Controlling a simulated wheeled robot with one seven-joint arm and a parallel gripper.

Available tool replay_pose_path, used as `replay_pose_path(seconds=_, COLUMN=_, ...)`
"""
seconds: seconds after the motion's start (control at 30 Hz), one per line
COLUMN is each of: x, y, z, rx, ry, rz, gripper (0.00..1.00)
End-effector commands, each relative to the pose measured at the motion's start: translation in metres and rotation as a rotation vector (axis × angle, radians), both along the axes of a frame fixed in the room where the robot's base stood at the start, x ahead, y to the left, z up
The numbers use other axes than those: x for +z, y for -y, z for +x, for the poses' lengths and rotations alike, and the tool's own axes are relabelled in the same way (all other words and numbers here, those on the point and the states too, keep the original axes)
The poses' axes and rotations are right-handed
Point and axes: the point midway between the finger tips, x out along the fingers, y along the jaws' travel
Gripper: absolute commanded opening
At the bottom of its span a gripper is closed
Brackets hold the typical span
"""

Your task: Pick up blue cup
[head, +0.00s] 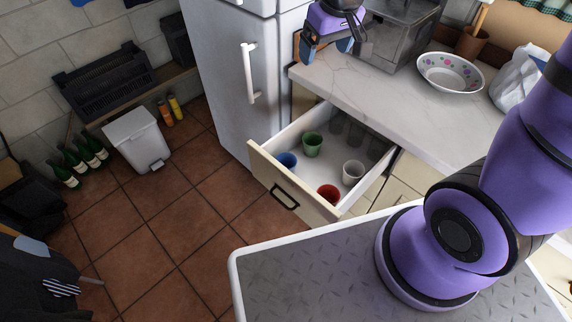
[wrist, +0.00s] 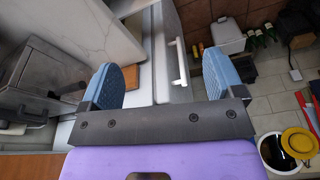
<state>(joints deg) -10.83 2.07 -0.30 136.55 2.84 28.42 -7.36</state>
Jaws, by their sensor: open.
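The blue cup (head: 287,160) stands in the near left part of an open drawer (head: 262,165) in the head view, beside the drawer's front panel. A green cup (head: 313,144), a white cup (head: 353,172) and a red cup (head: 328,193) stand in the same drawer. My gripper (head: 327,48) is high above the drawer, near the counter edge and the fridge. In the wrist view my gripper (wrist: 170,85) is open with nothing between its blue finger pads. The blue cup does not show in the wrist view.
The white fridge (head: 222,80) stands left of the drawer. The marble counter (head: 400,105) overhangs the drawer's back and holds a floral bowl (head: 450,72) and a grey glass-fronted appliance (head: 392,35). A white bin (head: 137,138) stands on the tiled floor, which is clear before the drawer.

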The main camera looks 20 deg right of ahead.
Motion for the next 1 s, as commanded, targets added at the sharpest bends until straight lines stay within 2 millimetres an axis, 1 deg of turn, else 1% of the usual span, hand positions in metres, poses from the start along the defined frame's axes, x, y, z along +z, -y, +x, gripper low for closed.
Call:
replay_pose_path(seconds=0.03, x=-0.017, y=-0.006, z=0.006, rx=0.017, ry=-0.021, rz=-0.006, gripper=0.88)
replay_pose_path(seconds=0.17, x=-0.054, y=-0.020, z=0.021, rx=0.051, ry=-0.050, rz=-0.014, gripper=0.88)
replay_pose_path(seconds=0.33, x=-0.108, y=-0.037, z=0.034, rx=0.098, ry=-0.090, rz=-0.029, gripper=0.88)
replay_pose_path(seconds=0.47, x=-0.151, y=-0.049, z=0.038, rx=0.133, ry=-0.120, rz=-0.042, gripper=0.88)
replay_pose_path(seconds=0.5, x=-0.164, y=-0.053, z=0.039, rx=0.144, ry=-0.128, rz=-0.046, gripper=0.88)
replay_pose_path(seconds=0.57, x=-0.185, y=-0.058, z=0.039, rx=0.160, ry=-0.143, rz=-0.053, gripper=0.88)
replay_pose_path(seconds=0.7, x=-0.234, y=-0.068, z=0.035, rx=0.198, ry=-0.173, rz=-0.068, gripper=0.88)
replay_pose_path(seconds=0.83, x=-0.269, y=-0.074, z=0.030, rx=0.226, ry=-0.194, rz=-0.080, gripper=0.88)
replay_pose_path(seconds=0.9, x=-0.283, y=-0.076, z=0.027, rx=0.236, ry=-0.200, rz=-0.086, gripper=0.88)
replay_pose_path(seconds=1.0, x=-0.295, y=-0.078, z=0.024, rx=0.246, ry=-0.208, rz=-0.090, gripper=0.88)
